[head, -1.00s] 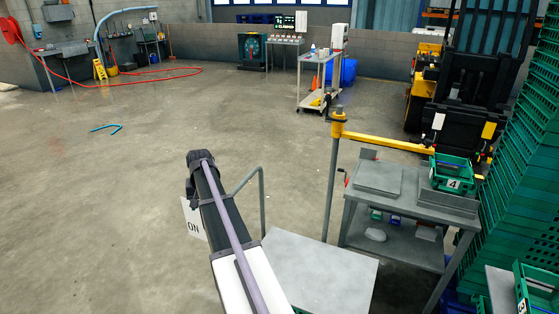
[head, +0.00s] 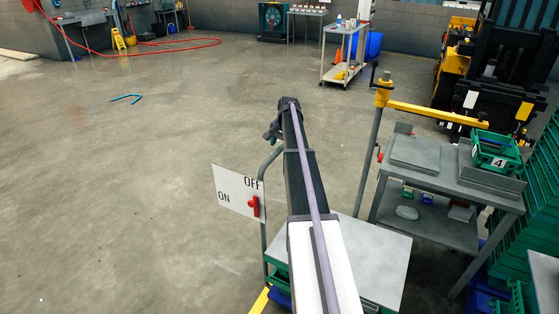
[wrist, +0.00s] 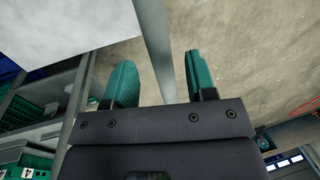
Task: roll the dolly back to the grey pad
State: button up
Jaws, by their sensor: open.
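A bent grey tube handle (head: 264,180) stands beside a flat grey top (head: 380,262) in the head view; these look like parts of the dolly, though its wheels are hidden. My gripper (head: 271,133) is at the far end of my arm, close to the top of this tube. In the wrist view my gripper (wrist: 158,62) has two teal fingers spread apart. A grey post (wrist: 153,40) shows between them, not clasped; I cannot tell how deep it sits between the fingers. I cannot make out a grey pad on the floor.
A grey workbench (head: 440,180) with a green crate (head: 494,155) and a yellow-armed post (head: 383,95) are at right. Open floor (head: 130,190) lies left; a blue hooked object (head: 126,98) lies there.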

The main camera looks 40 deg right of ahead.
aim_at(279, 149)
jog(key=f, duration=0.1)
jog(key=f+b, duration=0.1)
jog(key=f, duration=0.1)
jog(key=shift+w+a, duration=0.1)
jog(key=shift+w, duration=0.2)
jog(key=shift+r, duration=0.2)
grip_shut()
